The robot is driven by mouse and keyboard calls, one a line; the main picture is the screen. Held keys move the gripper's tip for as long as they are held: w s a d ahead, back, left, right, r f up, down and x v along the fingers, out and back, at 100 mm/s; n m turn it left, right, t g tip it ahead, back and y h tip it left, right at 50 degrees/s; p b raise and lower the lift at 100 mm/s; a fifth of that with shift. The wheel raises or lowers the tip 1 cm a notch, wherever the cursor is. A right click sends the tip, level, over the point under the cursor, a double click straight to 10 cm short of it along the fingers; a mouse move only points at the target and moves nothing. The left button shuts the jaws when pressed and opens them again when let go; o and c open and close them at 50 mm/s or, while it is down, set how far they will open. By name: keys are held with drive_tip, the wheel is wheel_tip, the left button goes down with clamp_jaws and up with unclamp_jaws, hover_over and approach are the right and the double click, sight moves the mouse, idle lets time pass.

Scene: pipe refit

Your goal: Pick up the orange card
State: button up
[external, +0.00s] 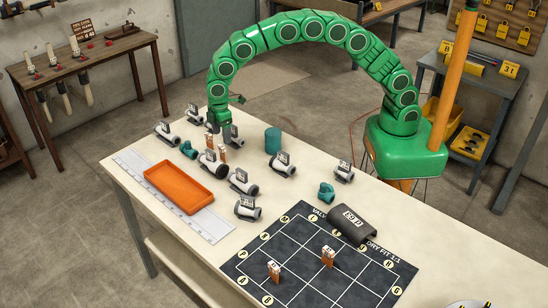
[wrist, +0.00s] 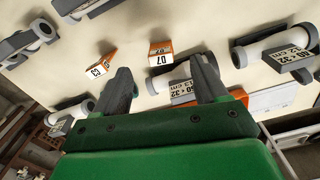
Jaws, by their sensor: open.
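Several small orange-and-white cards are in view. Two stand close together beneath my gripper (external: 214,126) in the external view: one orange card (external: 209,141) and another (external: 222,154). The wrist view shows a card marked 07 (wrist: 160,49) beyond the gap between my fingers and a tilted second card (wrist: 103,62) beyond the left finger. Two more orange cards, a left one (external: 274,271) and a right one (external: 328,257), stand on the dark grid mat. The frames do not single one out. My gripper (wrist: 163,68) is open, with no card between its fingers.
Grey pipe pieces with labels, such as this one (external: 243,182), crowd around the cards. An orange tray (external: 178,190) lies on a white ruled strip (external: 207,229) to the left. A teal cylinder (external: 272,141) and a dark curved cover (external: 352,223) stand right of the pipes.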

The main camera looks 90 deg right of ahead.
sight(221, 147)
drive_tip(key=shift+w+a+f, duration=0.15)
drive_tip(key=shift+w+f, duration=0.2)
drive_tip(key=shift+f, duration=3.9)
drive_tip(key=c, duration=1.1)
